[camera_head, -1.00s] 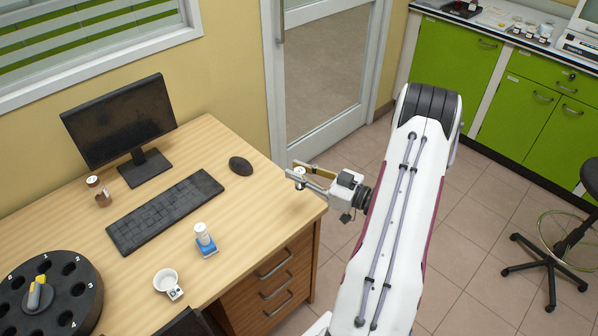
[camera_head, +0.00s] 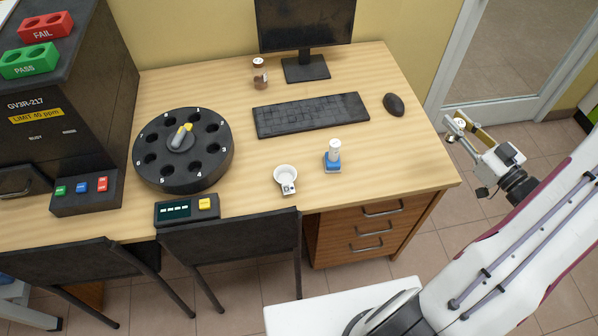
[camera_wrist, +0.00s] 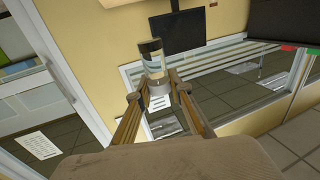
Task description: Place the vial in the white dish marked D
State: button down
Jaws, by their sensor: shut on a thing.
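The dish looks empty.
A keyboard (camera_head: 310,114), mouse (camera_head: 393,104), monitor (camera_head: 305,25) and brown vial (camera_head: 259,75) are behind. A black carousel (camera_head: 160,172) is left. Chairs (camera_head: 235,245) stand in front. The desk's right part is clear.

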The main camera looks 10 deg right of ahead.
jog(key=shift+w+a+r, duration=0.1)
jog(key=shift+a+r, duration=0.1)
jog(key=shift+r, duration=0.2)
jog(key=shift+w+a+r, duration=0.1)
jog(key=shift+a+r, duration=0.05)
jog(key=shift+r, duration=0.25)
jog(key=w+a+n+y, duration=0.1)
jog(key=w+a, duration=0.4)
jog(key=a, duration=0.4)
jog(key=n+g+y, duration=0.3)
jog(key=y, duration=0.1)
send_over(285, 178)
jog(key=f, duration=0.1)
jog(key=shift+f, duration=2.1)
jog(key=shift+f, duration=0.1)
jog(key=shift+f, duration=2.8)
jog(key=shift+f, duration=0.15)
jog(key=shift+f, duration=1.95)
